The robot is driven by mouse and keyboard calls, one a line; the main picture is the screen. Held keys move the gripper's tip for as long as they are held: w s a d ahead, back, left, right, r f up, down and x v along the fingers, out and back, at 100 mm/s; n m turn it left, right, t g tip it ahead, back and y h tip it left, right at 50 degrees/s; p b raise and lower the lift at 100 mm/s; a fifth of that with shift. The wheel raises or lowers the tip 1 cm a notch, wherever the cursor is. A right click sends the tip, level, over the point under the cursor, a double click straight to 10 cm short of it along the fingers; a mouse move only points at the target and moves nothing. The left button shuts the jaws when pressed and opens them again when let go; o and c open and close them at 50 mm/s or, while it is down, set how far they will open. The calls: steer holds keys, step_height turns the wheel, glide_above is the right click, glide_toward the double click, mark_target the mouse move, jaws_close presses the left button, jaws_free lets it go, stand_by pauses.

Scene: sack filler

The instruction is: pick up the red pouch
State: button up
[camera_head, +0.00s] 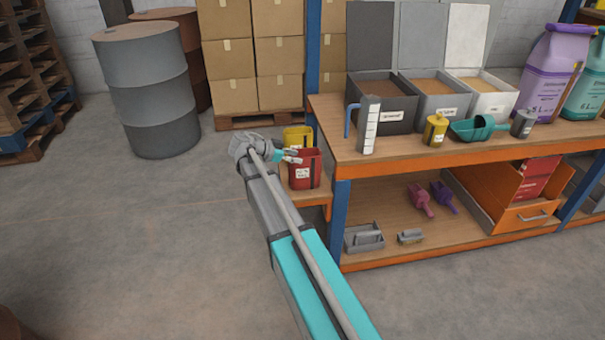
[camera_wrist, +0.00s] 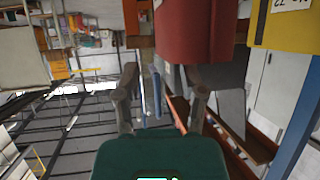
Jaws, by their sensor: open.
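The red pouch (camera_head: 308,170) stands upright with a white label on a low wooden side shelf (camera_head: 318,199). In the wrist view the red pouch (camera_wrist: 196,30) fills the top centre, its top cut off by the frame. My gripper (camera_head: 291,155) is open beside the pouch's upper left in the head view. In the wrist view my gripper (camera_wrist: 160,80) has its fingers apart, with the red pouch at and beyond the right fingertip. I see no grip on it; whether a finger touches it I cannot tell.
A yellow pouch (camera_head: 298,137) stands just behind the red one and appears at the wrist view's right (camera_wrist: 285,28). The workbench (camera_head: 400,150) with its blue post (camera_head: 340,215) is close on the right. Grey drum (camera_head: 150,90) stands back left.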

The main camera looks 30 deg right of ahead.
mark_target(305, 170)
steer(key=shift+b+x, duration=0.85)
steer(key=shift+x, duration=1.45)
steer(key=shift+r, duration=0.1)
